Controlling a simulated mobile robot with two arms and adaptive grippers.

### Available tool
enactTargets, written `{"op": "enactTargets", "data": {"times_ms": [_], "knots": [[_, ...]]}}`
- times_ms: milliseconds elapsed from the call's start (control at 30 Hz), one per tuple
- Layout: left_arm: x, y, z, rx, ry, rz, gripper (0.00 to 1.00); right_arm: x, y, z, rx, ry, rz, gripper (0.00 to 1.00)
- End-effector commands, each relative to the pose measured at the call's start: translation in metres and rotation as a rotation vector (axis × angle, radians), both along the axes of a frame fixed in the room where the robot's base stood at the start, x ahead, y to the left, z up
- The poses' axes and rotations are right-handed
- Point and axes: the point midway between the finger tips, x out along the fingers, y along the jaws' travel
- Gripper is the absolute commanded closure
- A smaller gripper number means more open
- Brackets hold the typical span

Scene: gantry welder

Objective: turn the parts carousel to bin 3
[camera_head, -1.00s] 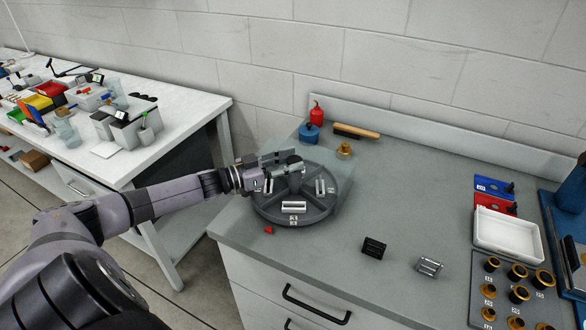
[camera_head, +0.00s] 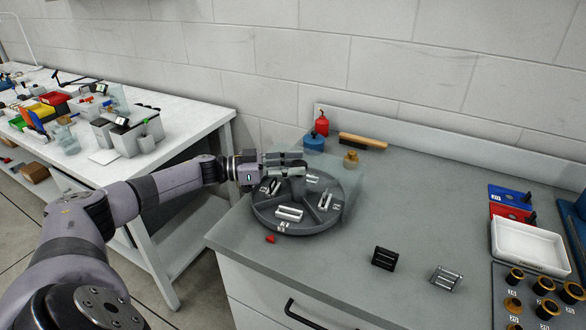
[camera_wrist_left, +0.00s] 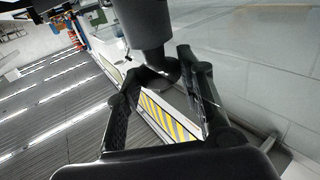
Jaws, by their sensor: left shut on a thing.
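The parts carousel (camera_head: 262,222) is a round dark grey tray near the bench's left front corner. Dividers split it into compartments holding pale metal parts, with small white labels at the rim. A small red marker (camera_head: 270,239) lies on the bench just outside its front left rim. The label numbers are too small to read surely. My right gripper is not in view.
Behind the carousel are a red bottle (camera_head: 321,124), a blue container (camera_head: 313,142), a brass piece (camera_head: 351,160) and a brush (camera_head: 363,141). A black rack (camera_head: 384,258), a metal rack (camera_head: 445,279) and a white tray (camera_head: 528,248) stand to the right.

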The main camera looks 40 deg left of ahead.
Motion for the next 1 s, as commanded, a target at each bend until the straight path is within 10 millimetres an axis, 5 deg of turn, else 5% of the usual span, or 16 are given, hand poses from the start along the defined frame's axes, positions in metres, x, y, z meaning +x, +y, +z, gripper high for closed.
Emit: {"op": "enactTargets", "data": {"times_ms": [400, 433, 733, 1000], "knots": [[0.0005, 0.0002, 0.0013, -0.001, -0.002, -0.002, 1.00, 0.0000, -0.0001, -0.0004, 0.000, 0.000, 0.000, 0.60], [0.0005, 0.0002, 0.0013, -0.001, -0.003, -0.002, 0.64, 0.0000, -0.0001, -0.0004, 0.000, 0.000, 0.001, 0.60], [0.0004, 0.0001, 0.0007, -0.001, -0.002, -0.002, 0.44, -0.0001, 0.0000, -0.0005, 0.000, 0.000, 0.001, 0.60], [0.0000, 0.0003, 0.0003, -0.001, -0.001, -0.002, 0.44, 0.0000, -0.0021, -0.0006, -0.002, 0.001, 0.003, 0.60]]}}
